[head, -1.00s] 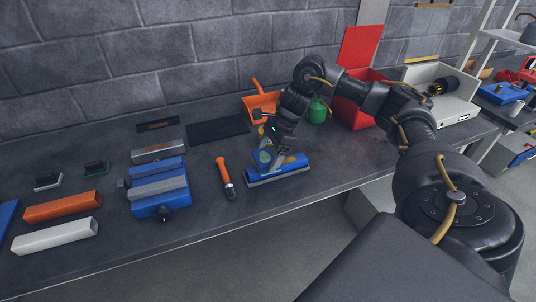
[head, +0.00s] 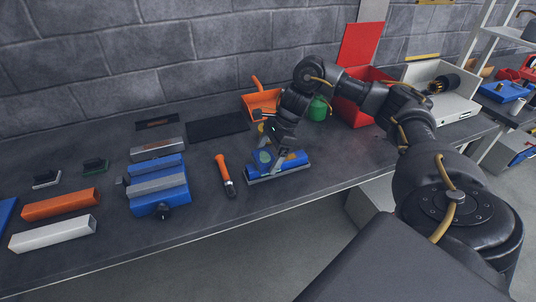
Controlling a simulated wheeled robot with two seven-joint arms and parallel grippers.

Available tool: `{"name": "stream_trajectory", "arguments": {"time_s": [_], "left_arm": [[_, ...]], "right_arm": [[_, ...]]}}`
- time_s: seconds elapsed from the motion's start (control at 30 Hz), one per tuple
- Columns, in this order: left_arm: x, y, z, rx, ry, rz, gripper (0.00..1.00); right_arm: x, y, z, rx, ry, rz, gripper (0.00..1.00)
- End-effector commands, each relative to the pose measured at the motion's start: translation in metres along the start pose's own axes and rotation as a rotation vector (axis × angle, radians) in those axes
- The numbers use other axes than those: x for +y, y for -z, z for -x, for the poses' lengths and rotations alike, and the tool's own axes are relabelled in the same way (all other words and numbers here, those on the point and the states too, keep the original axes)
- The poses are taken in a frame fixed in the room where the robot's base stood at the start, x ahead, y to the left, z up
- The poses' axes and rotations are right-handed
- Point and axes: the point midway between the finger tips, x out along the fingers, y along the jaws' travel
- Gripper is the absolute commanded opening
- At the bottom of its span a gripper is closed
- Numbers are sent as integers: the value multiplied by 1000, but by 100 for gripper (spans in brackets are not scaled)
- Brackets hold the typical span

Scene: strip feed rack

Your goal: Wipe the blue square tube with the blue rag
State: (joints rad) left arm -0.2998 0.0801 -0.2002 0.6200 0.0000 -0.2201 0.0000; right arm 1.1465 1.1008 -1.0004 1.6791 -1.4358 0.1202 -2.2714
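My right gripper (head: 273,151) is over a low blue item with a grey lower edge (head: 290,166) on the bench. Its fingers point down and touch or nearly touch the item; I cannot tell whether they are closed on it. I cannot clearly tell whether this item is the blue rag, and the gripper covers part of it. A blue bar-like piece (head: 5,212), perhaps the blue square tube, shows at the far left edge, cut off by the picture. My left gripper is not in view.
An orange square tube (head: 60,204) and a white one (head: 53,233) lie at the left. A blue vise (head: 158,184) and an orange-handled tool (head: 224,173) are left of my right gripper. An orange scoop (head: 262,103), a green can (head: 319,108) and a red bin (head: 352,115) stand behind.

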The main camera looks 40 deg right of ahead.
Motion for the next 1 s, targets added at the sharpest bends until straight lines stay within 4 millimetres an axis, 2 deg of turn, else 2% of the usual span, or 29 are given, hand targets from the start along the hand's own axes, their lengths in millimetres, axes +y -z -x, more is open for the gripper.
{"name": "stream_trajectory", "arguments": {"time_s": [0.77,1.0], "left_arm": [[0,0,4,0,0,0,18],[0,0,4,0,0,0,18]], "right_arm": [[0,-3,6,0,0,0,90],[0,-3,6,0,0,0,61]]}}
